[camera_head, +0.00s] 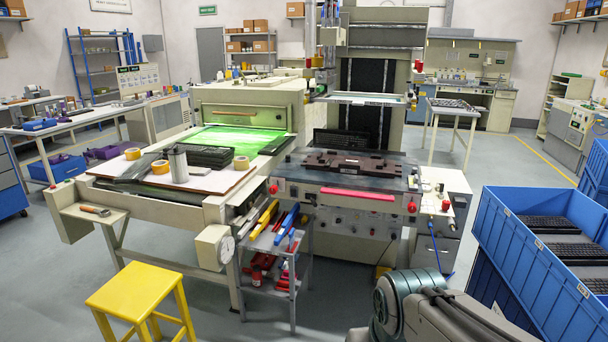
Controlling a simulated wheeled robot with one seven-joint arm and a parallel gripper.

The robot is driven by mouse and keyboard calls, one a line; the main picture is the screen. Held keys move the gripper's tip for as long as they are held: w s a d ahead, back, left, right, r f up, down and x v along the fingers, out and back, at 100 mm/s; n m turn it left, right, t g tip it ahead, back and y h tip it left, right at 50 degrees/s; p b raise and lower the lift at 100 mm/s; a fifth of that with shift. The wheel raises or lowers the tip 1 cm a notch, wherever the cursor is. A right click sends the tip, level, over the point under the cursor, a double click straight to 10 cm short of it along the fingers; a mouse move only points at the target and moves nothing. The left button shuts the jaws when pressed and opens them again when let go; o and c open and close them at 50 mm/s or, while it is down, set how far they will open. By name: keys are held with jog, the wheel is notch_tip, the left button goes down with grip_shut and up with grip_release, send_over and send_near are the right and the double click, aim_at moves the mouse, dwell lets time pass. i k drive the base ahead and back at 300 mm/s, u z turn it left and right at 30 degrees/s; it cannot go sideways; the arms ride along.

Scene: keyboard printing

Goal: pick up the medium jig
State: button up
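A dark brown jig-like plate (350,163) with cut-outs lies flat on the bed of the printing machine in the middle. I cannot tell from its look whether it is the medium jig. A black keyboard-like panel (343,143) stands tilted behind it. Another dark keyboard-like piece (206,156) lies on the left worktable beside tape rolls. My arm shows at the bottom right, low in front of the machine. My gripper is not in view.
Blue crates (540,290) with black keyboards stand at the right. A yellow stool (135,292) is at the lower left. A grey tool cart (270,282) stands under the machine front. A pink-red bar (357,195) runs along the bed's front edge.

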aim_at(375, 166)
jog(key=z, duration=0.55)
jog(key=i, duration=1.6)
jog(key=u, duration=0.3)
jog(key=i, duration=1.8)
jog(key=u, duration=0.65)
